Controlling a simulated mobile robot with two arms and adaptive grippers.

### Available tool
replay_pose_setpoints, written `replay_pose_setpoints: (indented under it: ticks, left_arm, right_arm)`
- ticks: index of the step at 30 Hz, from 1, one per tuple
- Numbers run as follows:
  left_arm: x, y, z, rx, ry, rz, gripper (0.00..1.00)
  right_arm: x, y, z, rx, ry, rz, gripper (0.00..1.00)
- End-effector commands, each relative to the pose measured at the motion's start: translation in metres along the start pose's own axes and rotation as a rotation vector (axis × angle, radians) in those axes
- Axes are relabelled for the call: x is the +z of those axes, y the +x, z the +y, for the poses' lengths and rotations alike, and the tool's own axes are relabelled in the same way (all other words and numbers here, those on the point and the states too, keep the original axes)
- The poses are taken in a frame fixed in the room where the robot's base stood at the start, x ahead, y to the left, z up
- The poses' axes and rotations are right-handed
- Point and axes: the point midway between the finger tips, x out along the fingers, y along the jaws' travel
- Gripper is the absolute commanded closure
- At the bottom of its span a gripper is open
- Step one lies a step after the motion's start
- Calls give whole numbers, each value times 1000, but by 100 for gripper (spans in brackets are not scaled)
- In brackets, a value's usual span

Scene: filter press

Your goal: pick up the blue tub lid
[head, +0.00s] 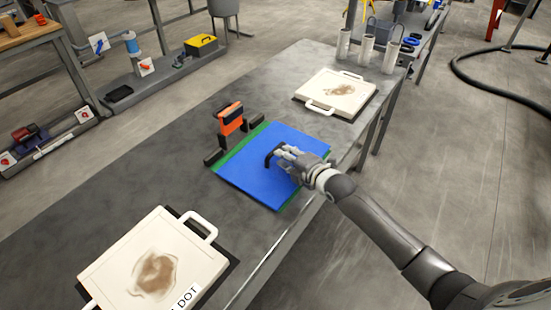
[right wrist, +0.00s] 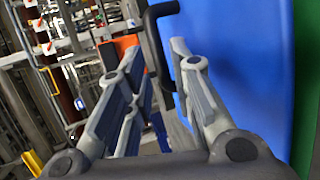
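The blue tub lid (head: 250,172) is a flat blue panel lying on the grey table, with a green edge showing around it. A black handle (head: 269,160) stands up from its top. My right gripper (head: 281,152) is over the lid, at the handle. In the right wrist view the gripper (right wrist: 152,55) has its fingers apart, and the black handle (right wrist: 157,45) shows between the fingertips. I cannot tell if either finger touches it. The lid's blue face (right wrist: 235,65) is close beside the right-hand finger. My left gripper is not in view.
An orange and black device (head: 231,118) stands just behind the lid, among black blocks. Cream framed plates with brown stains lie at the front left (head: 153,268) and far right (head: 338,92). White cylinders (head: 366,50) stand at the table's far end. The table's left part is bare.

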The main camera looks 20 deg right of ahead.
Motion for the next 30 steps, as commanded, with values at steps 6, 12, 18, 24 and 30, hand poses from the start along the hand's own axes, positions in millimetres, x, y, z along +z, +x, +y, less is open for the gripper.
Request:
replay_pose_setpoints:
  ticks: [6,12,18,24,30]
  left_arm:
    - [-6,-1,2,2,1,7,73]
    - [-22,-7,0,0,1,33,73]
    - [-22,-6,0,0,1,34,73]
    - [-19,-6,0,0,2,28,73]
    - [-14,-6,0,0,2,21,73]
  right_arm:
    - [-1,11,1,0,2,1,78]
    - [0,34,4,0,2,0,78]
    - [0,54,2,0,1,0,78]
    - [0,59,2,1,-1,0,78]
    - [0,59,2,0,-1,0,85]
